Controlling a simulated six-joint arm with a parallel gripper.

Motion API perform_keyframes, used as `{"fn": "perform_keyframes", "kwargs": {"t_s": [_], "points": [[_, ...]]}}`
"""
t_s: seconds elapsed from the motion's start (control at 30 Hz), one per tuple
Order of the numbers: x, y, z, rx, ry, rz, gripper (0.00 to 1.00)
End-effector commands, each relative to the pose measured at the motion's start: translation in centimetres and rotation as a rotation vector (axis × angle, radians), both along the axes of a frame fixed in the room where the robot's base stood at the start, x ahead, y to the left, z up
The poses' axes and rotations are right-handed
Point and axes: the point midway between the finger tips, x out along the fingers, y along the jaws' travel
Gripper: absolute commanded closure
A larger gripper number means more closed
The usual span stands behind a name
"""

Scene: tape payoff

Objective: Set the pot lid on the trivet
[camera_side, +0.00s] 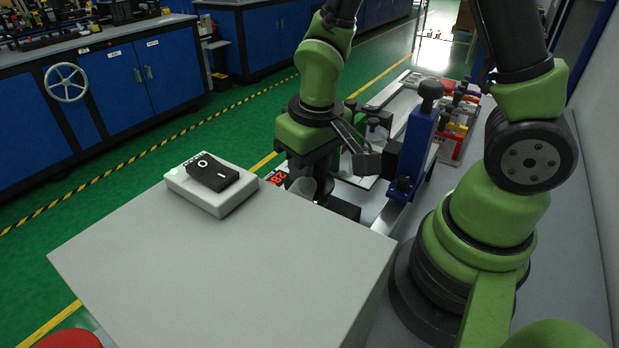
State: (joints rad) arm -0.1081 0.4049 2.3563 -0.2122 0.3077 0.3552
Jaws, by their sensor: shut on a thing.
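I see no pot lid and no trivet that I can make out in this view. My gripper (310,190) points down behind the far edge of the big grey box, under the green wrist. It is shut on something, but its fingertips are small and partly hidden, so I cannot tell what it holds. A small pale, translucent piece (301,187) shows at the fingers; whether it is gripped or behind them is unclear.
The grey box (220,270) fills the front, with a white switch box (212,187) on its far edge. Right of my gripper stands a blue upright fixture (417,143) with a black knob. A red digital display (276,179) is close by. The grey box's top is otherwise clear.

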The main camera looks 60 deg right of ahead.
Motion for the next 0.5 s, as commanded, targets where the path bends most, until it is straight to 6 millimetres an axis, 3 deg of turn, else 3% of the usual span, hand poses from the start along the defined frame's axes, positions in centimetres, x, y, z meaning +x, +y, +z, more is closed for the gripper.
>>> {"fn": "perform_keyframes", "kwargs": {"t_s": [0.1,0.3,0.5], "points": [[0.1,0.0,2.6,0.001,-0.010,-0.002,0.98],[0.1,0.0,5.8,0.001,-0.006,-0.001,0.98],[0.9,-0.5,6.5,0.000,0.003,0.046,0.98]]}}
